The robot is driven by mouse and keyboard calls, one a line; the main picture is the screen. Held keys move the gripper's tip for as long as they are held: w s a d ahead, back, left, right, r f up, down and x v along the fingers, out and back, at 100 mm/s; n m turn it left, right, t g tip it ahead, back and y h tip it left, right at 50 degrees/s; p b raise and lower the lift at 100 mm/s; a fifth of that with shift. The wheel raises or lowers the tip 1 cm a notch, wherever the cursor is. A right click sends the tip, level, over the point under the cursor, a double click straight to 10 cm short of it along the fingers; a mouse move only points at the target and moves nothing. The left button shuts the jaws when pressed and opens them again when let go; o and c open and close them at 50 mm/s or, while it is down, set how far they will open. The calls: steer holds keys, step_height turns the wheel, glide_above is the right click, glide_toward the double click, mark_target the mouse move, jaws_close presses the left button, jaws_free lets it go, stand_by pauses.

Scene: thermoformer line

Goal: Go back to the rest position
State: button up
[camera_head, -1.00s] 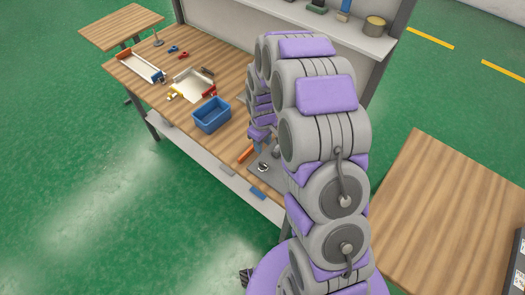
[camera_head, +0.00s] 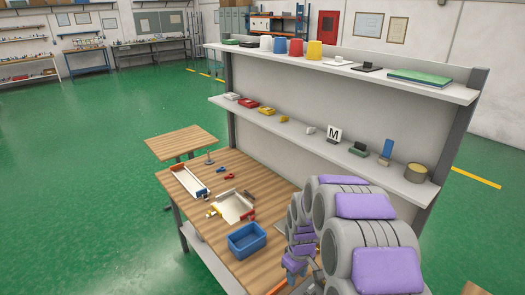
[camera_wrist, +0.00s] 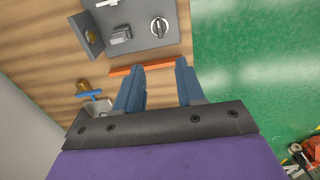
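My gripper (camera_wrist: 160,82) is in the wrist view, with its two blue fingers apart and nothing held between them. The fingers are over the front edge of the wooden workbench, beside an orange strip (camera_wrist: 122,71). In the head view my folded purple and grey arm fills the lower right and hides part of the workbench (camera_head: 268,262).
A blue bin (camera_head: 247,240), a white tray with coloured parts (camera_head: 233,207) and a longer tray (camera_head: 187,183) stand on the bench. Shelves (camera_head: 330,62) with cups and boxes rise behind. Green floor (camera_head: 90,150) is open at left.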

steer(key=s+r+m+b, duration=0.2)
steer(key=s+r+m, duration=0.1)
steer(key=s+r, duration=1.15)
steer(key=s+r+m+g+b, duration=0.1)
steer(key=s+m, duration=0.3)
steer(key=s, duration=1.6)
steer(key=shift+s+a+r+g+b, duration=0.2)
steer(key=shift+g+b, duration=0.15)
steer(key=shift+g, duration=0.05)
